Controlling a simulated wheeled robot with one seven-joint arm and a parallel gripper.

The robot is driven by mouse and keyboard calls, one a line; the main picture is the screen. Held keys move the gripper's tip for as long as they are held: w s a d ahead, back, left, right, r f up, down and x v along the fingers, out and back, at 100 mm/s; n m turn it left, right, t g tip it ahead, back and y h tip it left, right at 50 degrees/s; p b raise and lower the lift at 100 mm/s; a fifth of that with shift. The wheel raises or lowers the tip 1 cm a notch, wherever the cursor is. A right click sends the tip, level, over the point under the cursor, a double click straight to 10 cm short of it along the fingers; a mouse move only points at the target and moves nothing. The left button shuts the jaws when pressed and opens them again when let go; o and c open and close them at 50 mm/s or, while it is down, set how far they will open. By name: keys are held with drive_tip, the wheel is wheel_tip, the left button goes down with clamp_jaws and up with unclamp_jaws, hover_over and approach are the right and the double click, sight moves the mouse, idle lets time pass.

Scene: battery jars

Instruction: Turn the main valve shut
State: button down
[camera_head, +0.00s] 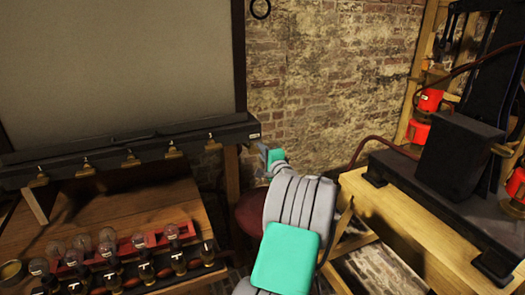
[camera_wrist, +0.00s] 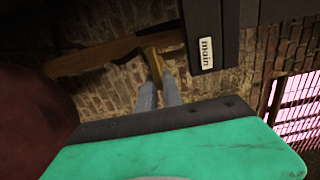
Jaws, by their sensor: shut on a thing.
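A small white label reading "main" (camera_wrist: 205,53) is on the end of a dark rail in the wrist view. Beside it, to the left, is the brass-coloured main valve handle (camera_wrist: 150,62), with a stub reaching down between my fingertips. My gripper (camera_wrist: 158,88) is shut on this stub; its two grey fingers point away from the camera. In the head view my gripper (camera_head: 272,157) is at the right end of the dark rail (camera_head: 130,143), just below the label. There my wrist hides the handle, so its exact angle is unclear.
Several similar brass valves (camera_head: 133,160) hang along the rail to the left. Below them, a wooden bench (camera_head: 70,215) holds glass bulbs (camera_head: 82,243) and a row of small valves or switches. At right, a wooden table (camera_head: 400,215) carries dark machinery (camera_head: 455,150). A brick wall stands behind.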

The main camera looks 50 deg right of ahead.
drive_tip(key=c, duration=1.5)
unclamp_jaws()
drive_tip(key=b+v, duration=0.1)
drive_tip(key=v, duration=0.6)
drive_tip(key=shift+s+a, duration=0.15)
drive_tip(key=shift+s, duration=0.25)
